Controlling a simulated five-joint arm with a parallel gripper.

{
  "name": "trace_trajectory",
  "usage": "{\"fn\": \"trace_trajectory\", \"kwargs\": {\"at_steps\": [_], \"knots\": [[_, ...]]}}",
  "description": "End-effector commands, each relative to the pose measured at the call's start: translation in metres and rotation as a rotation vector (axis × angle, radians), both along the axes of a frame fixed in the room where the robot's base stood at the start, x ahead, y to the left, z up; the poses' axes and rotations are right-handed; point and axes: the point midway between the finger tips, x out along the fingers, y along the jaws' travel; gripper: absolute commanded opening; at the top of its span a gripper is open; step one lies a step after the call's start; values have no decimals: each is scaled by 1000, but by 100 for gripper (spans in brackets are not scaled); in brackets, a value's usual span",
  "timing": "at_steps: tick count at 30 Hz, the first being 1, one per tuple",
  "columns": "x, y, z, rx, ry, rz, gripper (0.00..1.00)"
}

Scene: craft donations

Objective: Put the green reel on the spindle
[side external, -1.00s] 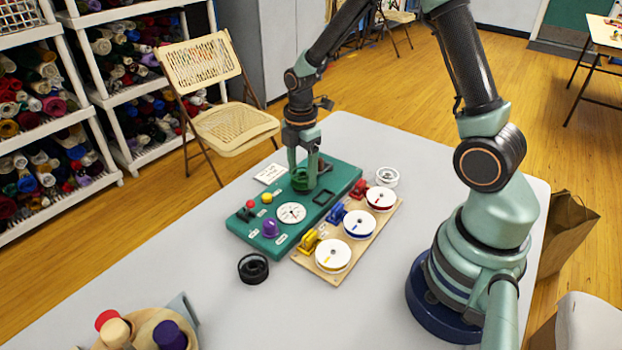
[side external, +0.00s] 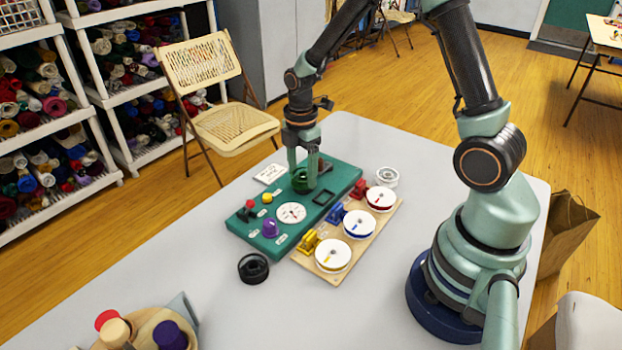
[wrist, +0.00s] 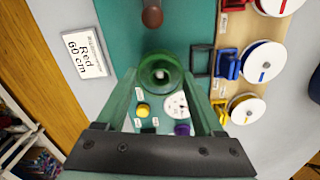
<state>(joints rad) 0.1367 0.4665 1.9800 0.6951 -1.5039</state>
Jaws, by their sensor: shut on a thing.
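The green reel (side external: 300,184) is between the two fingers of my gripper (side external: 303,180), over the far part of the green board (side external: 325,202). In the wrist view the reel (wrist: 160,66) is seen from above, with my gripper's fingers (wrist: 160,80) shut on its sides. A small pale spot shows in the reel's centre hole; I cannot tell whether it is the spindle's tip. The spindle is not clearly visible otherwise, and I cannot tell whether the reel rests on the board.
The board carries a dial (side external: 291,212), a purple knob (side external: 270,228), a yellow button (side external: 267,198) and a square black frame (side external: 323,197). A wooden rack (side external: 318,273) holds three white ribbon spools. A black reel (side external: 253,268) and a clear reel (side external: 387,177) stand apart. A card (wrist: 84,52) reads "Red 60 cm".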

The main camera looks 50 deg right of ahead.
Motion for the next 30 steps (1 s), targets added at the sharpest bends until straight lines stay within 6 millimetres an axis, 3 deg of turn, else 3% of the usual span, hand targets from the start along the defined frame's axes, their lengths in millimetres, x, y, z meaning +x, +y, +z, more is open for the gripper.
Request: {"fn": "trace_trajectory", "kwargs": {"at_steps": [30], "knots": [[0,0,-13,0,0,0,18]]}}
